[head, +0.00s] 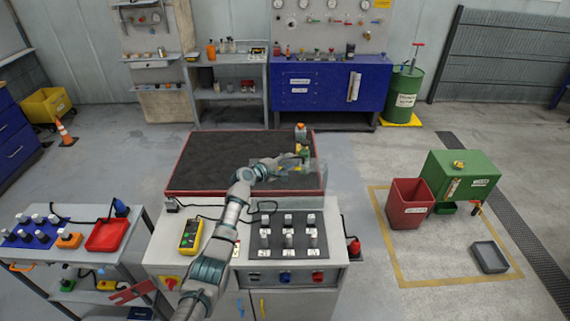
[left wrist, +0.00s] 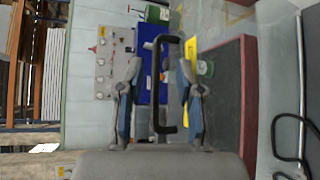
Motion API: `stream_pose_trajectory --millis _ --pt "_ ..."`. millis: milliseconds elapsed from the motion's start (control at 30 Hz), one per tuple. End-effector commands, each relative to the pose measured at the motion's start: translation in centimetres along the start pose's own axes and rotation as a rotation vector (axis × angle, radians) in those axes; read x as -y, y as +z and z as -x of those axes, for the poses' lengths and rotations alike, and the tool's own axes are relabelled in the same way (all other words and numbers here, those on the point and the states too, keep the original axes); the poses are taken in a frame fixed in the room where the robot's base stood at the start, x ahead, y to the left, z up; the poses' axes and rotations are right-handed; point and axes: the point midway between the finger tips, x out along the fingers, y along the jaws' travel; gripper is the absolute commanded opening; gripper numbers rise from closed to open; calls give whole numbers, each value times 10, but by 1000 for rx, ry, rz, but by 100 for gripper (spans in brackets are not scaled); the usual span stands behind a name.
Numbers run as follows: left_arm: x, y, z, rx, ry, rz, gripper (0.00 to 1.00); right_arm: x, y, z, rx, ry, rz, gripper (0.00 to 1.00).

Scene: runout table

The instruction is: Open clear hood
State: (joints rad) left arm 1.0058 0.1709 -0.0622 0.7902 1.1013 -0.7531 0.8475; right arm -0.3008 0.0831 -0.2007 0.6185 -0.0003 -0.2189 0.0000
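The clear hood (head: 302,178) is a see-through cover at the right end of the dark, red-edged table top. It appears lowered, though its edges are faint. My left gripper (head: 300,157) reaches over it from the left. In the left wrist view, a black bar handle (left wrist: 157,85) lies between the two spread fingers of my left gripper (left wrist: 158,72). There are gaps on both sides, so the fingers appear not to clamp it. My right gripper is not in view.
A control panel (head: 288,240) with several switches stands in front of the hood, with a yellow meter (head: 190,236) to its left. A side bench with a red tray (head: 107,236) is at left.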

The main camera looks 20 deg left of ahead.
Motion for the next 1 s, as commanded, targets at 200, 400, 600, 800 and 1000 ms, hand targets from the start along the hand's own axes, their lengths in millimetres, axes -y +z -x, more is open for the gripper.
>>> stream_pose_trajectory --millis 200,400,600,800,1000 --pt "1 -1 15 0 1 -2 36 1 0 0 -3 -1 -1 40" --pt "2 -1 49 -2 0 -3 36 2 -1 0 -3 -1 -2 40" --pt "2 -2 89 -2 1 -2 36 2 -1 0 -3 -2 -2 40" --pt "1 -2 115 -2 1 0 36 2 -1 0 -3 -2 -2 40" --pt "1 -2 121 0 1 0 36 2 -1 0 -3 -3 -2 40"
